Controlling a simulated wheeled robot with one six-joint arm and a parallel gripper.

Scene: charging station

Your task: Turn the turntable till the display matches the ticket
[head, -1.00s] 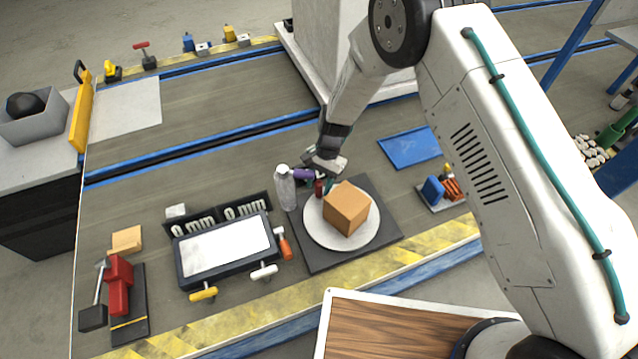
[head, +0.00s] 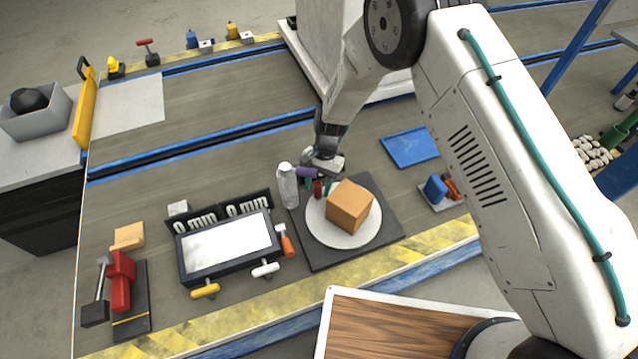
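The turntable (head: 322,236) is a pale round plate on a dark square base, with an orange-brown box (head: 349,206) standing on it. A small red part and a teal part show at the plate's far left edge, under my gripper (head: 322,180). My gripper points down there; its fingers are too small and overlapped to tell open from shut.
A clear bottle (head: 288,187) and a purple item (head: 308,172) stand close to my gripper. An orange-handled tool (head: 286,241) lies left of the turntable. A blue tray (head: 410,147) is behind right. A red clamp-like device (head: 121,282) stands at front left.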

